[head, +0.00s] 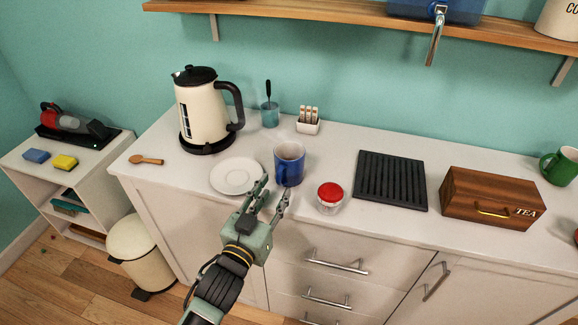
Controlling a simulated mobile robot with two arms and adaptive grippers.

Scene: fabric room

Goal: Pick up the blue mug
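The blue mug (289,160) stands upright on the white counter, to the right of a white saucer (232,176). My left gripper (276,187) reaches in from below, with its fingertips just in front of the mug's lower left side. Its fingers are spread apart and nothing shows between them. I cannot tell whether a fingertip touches the mug. My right gripper is not in view.
A cream kettle (203,112) stands at the back left and a red-lidded jar (330,198) stands close right of the mug. A black ridged tray (390,180) and a wooden tea box (490,198) lie further right. A shelf (330,12) runs above.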

